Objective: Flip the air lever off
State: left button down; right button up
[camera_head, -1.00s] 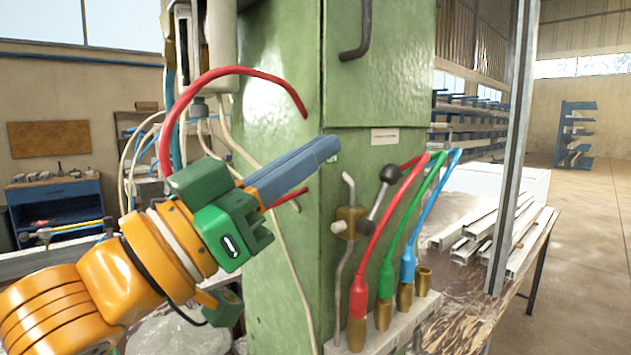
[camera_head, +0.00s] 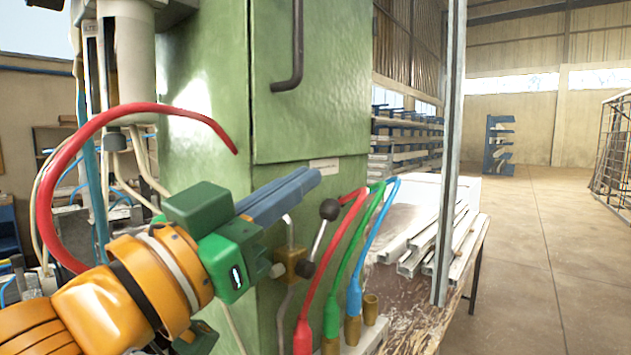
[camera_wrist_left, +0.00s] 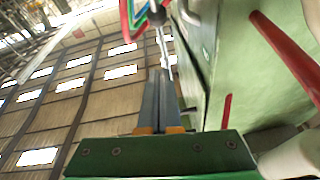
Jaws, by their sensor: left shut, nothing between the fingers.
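The air lever (camera_head: 320,229) is a metal rod with a dark ball knob at its upper end, rising from a brass valve block (camera_head: 291,263) on the green cabinet's side. The knob also shows in the left wrist view (camera_wrist_left: 157,17), beyond the fingertips. My left gripper (camera_head: 312,178) is shut and empty, its blue-grey fingers pointing right. In the head view its tips appear just up and left of the knob; I cannot tell whether they touch. The fingers also show in the left wrist view (camera_wrist_left: 158,75). The gripper partly hides the bent pipe by the valve. My right gripper is not in view.
The green cabinet (camera_head: 215,120) stands close behind the gripper. Red, green and blue hoses (camera_head: 368,240) rise right of the lever from brass fittings. Metal profiles (camera_head: 435,240) lie on the bench beside an upright post (camera_head: 450,150). A loose red hose (camera_head: 110,115) arches above my left arm.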

pick_arm(q)
jog(key=r+x, duration=0.1)
jog(key=x, duration=0.1)
send_over(317, 246)
jog(key=f, duration=0.4)
jog(key=shift+s+a+f+p, duration=0.1)
jog(key=shift+s+f+p, duration=0.15)
jog(key=shift+p, duration=0.15)
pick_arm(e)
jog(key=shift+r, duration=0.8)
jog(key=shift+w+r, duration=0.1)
pick_arm(q)
jog(key=shift+w, duration=0.2)
jog(key=shift+p, duration=0.35)
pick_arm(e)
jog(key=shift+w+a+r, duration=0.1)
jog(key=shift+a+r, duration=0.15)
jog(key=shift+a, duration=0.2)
pick_arm(q)
jog(key=shift+w+d, duration=0.15)
jog(key=shift+d, duration=0.25)
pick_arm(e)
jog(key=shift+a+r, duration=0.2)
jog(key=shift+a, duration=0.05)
